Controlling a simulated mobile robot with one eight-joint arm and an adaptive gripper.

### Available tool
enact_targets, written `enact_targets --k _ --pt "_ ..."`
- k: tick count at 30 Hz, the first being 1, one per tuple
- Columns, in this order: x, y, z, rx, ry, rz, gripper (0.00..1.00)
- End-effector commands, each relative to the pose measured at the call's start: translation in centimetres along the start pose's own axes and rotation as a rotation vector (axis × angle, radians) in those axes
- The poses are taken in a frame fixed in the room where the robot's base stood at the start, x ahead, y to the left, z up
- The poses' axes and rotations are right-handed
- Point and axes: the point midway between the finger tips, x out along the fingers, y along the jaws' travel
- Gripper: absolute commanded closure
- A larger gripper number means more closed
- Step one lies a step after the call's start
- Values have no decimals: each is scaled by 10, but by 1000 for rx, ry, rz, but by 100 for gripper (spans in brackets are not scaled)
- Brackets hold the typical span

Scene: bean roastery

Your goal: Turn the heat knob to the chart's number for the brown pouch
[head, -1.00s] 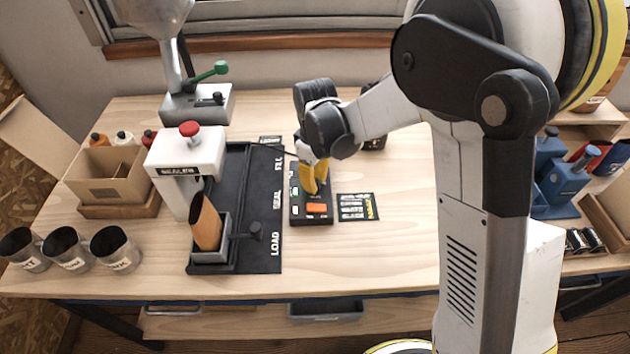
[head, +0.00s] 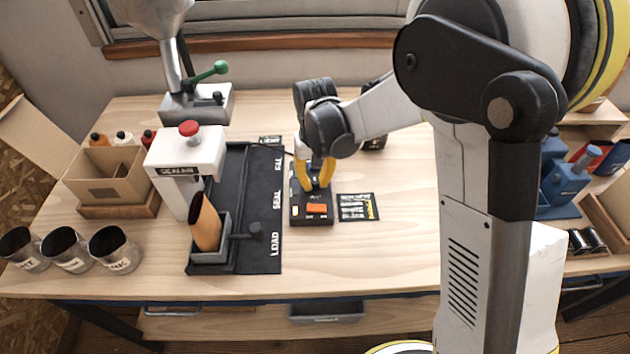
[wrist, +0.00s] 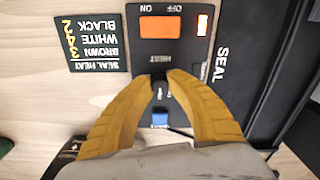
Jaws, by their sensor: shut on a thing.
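My gripper (head: 318,188) points down over the black control box (head: 322,218). In the wrist view its yellow fingertips (wrist: 160,76) are shut on the small dark heat knob (wrist: 158,84), beside the HEAT label. The fingers mostly hide the knob, and its setting is not readable. The seal heat chart (head: 358,207) lies right of the box. It shows upside down in the wrist view (wrist: 95,43); brown's number looks like 3, but is small. The brown pouch (head: 206,222) stands tilted in the grey holder (head: 212,256) on the black track.
The box carries an orange switch (wrist: 160,27) marked ON and OFF and a blue part (wrist: 159,120). The sealer (head: 185,160) with a red knob stands left. Several metal cups (head: 115,248) stand front left. The table right of the chart is clear.

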Motion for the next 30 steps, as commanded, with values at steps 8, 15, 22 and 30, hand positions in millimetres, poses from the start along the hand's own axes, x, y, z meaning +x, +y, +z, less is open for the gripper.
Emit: enact_targets --k 8,15,22,30 --pt "0 0 0 61 0 0 100" --pt "0 0 0 68 0 0 100" --pt "0 0 0 67 0 0 69" --pt "0 0 0 67 0 0 54"
